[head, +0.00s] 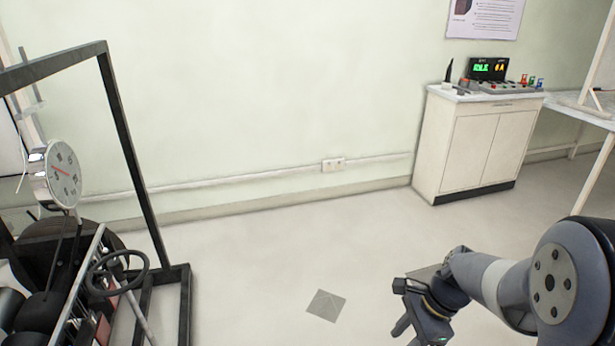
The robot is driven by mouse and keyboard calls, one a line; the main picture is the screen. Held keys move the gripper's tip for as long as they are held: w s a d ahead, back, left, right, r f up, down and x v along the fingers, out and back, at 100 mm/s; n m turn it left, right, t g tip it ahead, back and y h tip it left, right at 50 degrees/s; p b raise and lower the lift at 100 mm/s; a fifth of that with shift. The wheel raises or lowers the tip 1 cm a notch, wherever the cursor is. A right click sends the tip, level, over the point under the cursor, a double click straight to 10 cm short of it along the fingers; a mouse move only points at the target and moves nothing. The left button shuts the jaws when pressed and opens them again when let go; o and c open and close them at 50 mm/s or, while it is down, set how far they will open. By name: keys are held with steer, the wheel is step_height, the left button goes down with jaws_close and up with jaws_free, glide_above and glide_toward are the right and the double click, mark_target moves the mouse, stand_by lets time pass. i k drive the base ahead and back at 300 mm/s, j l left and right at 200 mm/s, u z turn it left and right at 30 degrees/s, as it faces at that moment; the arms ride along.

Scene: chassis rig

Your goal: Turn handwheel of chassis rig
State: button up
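The chassis rig (125,160) stands at the left edge of the head view, with a dark upright frame, and is partly cut off by the picture edge. Its handwheel (91,278), a dark ring with a hub, sits low on the rig's right side and faces up and toward me at a tilt. My gripper (398,325) is at the lower right, pointing down and left, well to the right of the handwheel and touching nothing that I can see. Its fingers are small and partly cut off by the bottom edge, so their opening is unclear.
A round white gauge (64,174) with a red needle stands on the rig above the handwheel. A white cabinet (465,150) with a lit instrument (488,69) stands against the back wall, beside a table (585,113). The floor between rig and cabinet is clear, with one grey square (326,305).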

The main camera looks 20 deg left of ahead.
mark_target(115, 266)
steer(key=i+j+u, duration=0.2)
steer(key=i+u, duration=0.2)
steer(key=i, duration=0.15)
steer(key=i+u, duration=0.4)
steer(key=i, duration=0.15)
steer(key=i+l+u, duration=0.1)
steer(key=i+u, duration=0.3)
steer(key=i, duration=0.15)
steer(key=i+j+u, duration=0.1)
steer(key=i+u, duration=0.5)
steer(key=u, duration=0.2)
steer(key=i+u, duration=0.4)
steer(key=i+l+u, duration=0.15)
steer(key=u, duration=0.25)
steer(key=i+u, duration=0.25)
